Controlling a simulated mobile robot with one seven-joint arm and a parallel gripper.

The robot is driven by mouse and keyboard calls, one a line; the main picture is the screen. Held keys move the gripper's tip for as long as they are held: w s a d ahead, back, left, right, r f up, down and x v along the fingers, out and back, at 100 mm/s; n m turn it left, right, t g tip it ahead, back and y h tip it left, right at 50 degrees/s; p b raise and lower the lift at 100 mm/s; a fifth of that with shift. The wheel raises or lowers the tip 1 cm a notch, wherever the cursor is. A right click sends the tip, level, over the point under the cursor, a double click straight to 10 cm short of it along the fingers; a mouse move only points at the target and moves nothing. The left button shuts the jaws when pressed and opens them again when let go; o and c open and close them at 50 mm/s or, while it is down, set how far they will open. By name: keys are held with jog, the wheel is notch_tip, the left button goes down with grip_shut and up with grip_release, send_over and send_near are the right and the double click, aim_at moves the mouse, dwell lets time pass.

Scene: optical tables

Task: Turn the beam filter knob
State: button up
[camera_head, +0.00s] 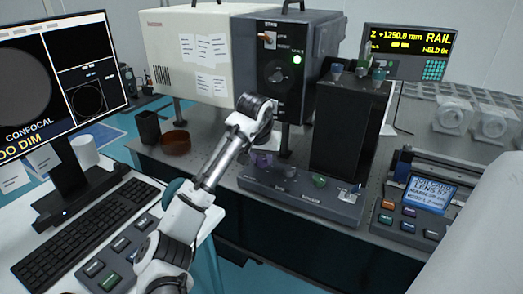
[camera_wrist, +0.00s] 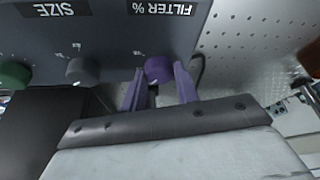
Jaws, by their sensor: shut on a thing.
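The purple filter knob (camera_wrist: 158,69) is on a dark control panel, by an upside-down "FILTER %" label (camera_wrist: 164,9) in the wrist view. The two purple fingers of my gripper (camera_wrist: 157,88) are shut on the knob, one on each side. In the head view my gripper (camera_head: 262,156) reaches down to the left end of the low control box (camera_head: 300,197). My arm and gripper hide most of the knob there. Any mark showing the knob's setting cannot be made out.
A grey knob (camera_wrist: 83,71) near a "SIZE" label and a green knob (camera_wrist: 14,75) share the panel. A tall black box (camera_head: 350,130) stands behind the control box. A brown round dish (camera_head: 176,143) is at the left. A keyboard (camera_head: 85,230) lies on the near white desk.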

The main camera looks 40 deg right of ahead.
jog(key=n+p, duration=0.1)
jog(key=p, duration=0.1)
jog(key=n+y+p, duration=0.1)
jog(key=n+p, duration=0.1)
jog(key=shift+s+d+r+n+t, duration=0.1)
jog(key=shift+s+r+n+t, duration=0.1)
jog(key=shift+n+t, duration=0.15)
jog(key=n+p, duration=0.1)
jog(key=n+y+p, duration=0.1)
jog(key=n+p, duration=0.1)
jog(key=shift+w+f+n+t+p, duration=0.1)
jog(key=shift+f+n+t+p, duration=0.15)
jog(key=shift+t+p, duration=0.1)
jog(key=o, duration=1)
jog(key=shift+c, duration=0.2)
jog(key=p+v, duration=0.7)
jog(key=v, duration=0.6)
jog(key=shift+s+d+r, duration=0.15)
jog(key=shift+s+r, duration=0.1)
jog(key=shift+r, duration=0.15)
